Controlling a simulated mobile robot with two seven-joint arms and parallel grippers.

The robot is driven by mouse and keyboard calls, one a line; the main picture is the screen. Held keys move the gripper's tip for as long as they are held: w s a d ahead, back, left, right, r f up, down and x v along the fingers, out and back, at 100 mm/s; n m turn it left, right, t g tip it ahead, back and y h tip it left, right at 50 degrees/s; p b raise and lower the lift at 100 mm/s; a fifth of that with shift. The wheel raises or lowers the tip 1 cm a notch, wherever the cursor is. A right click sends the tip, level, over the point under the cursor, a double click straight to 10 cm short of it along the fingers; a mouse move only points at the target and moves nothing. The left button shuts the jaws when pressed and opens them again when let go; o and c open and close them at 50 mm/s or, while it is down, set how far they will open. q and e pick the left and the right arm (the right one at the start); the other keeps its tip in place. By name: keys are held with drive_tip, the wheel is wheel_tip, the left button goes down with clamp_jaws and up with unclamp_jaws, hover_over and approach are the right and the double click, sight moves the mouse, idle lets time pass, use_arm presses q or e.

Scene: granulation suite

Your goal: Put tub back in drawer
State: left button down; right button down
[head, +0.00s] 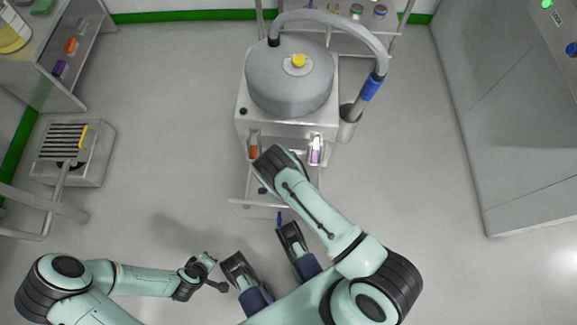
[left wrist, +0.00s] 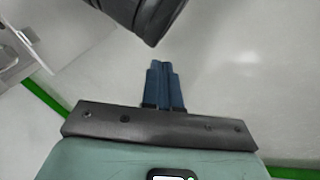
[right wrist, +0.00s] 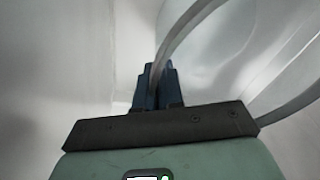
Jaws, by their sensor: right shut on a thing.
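In the right wrist view, my right gripper (right wrist: 155,85) is shut on the thin curved rim of a pale round thing, which looks like the tub (right wrist: 180,33). The rim arcs up and right from between the blue fingertips. In the head view my right arm reaches up to the front of the machine and hides its own gripper and the tub. My left gripper (left wrist: 164,85) has its blue fingers together, with nothing seen between them; it hangs over the floor at lower left. I cannot make out a drawer for certain.
A steel machine with a grey round lid (head: 286,90) and hose stands ahead. Orange (head: 253,149) and purple (head: 316,150) pieces are on its front. A scale (head: 75,155) and a shelf (head: 60,40) are on the left, a grey cabinet (head: 520,110) on the right. Floor between is clear.

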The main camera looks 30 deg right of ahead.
drive_tip(key=shift+f, duration=0.15)
drive_tip(key=c, duration=1.7)
unclamp_jaws()
drive_tip(key=o, duration=0.4)
use_arm(q)
drive_tip(key=shift+w+a+f, duration=0.1)
drive_tip(key=shift+f, duration=0.05)
use_arm(e)
drive_tip(key=shift+o, duration=0.2)
